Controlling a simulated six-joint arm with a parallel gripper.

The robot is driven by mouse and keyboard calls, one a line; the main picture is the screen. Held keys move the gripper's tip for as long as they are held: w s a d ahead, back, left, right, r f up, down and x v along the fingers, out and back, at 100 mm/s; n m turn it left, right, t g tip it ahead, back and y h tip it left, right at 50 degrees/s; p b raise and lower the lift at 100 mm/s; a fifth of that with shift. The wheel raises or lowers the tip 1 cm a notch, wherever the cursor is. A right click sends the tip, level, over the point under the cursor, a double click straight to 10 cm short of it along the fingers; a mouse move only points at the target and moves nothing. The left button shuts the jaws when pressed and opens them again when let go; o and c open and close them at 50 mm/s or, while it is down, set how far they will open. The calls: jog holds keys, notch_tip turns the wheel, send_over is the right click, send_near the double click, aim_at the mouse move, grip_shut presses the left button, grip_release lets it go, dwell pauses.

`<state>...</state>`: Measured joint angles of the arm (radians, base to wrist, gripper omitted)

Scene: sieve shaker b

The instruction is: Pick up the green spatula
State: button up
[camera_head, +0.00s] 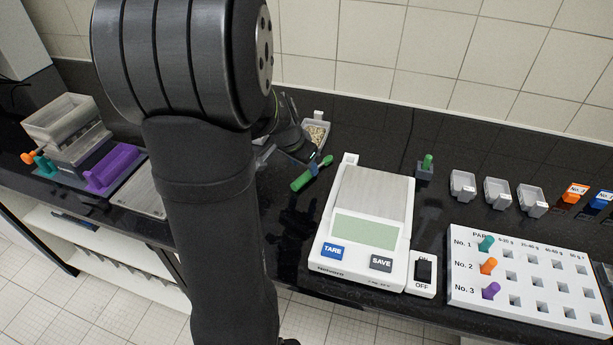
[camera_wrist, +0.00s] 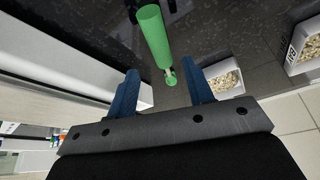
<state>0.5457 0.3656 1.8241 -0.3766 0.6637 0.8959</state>
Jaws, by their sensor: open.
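The green spatula (camera_head: 304,179) lies on the black counter just left of the white scale, its green round end towards the back right. In the wrist view its thick green handle (camera_wrist: 153,36) comes down from the top edge, in line with the gap between my fingers. My gripper (camera_wrist: 161,70) is open, with one blue finger on each side of that line and nothing held. Neither finger visibly touches the spatula.
The white scale (camera_head: 352,255) stands right of the spatula. A tray of grains (camera_head: 316,134) sits behind it. A green-knobbed piece in a dark block (camera_head: 425,172), several empty trays and a peg board (camera_head: 470,285) lie farther right. The sieve shaker (camera_head: 75,150) is at left.

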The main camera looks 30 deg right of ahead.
aim_at(307, 173)
jog(key=shift+x, duration=2.05)
jog(key=shift+w+a+f, duration=0.1)
jog(key=shift+f, duration=0.15)
grip_shut()
jog(key=shift+r, duration=0.1)
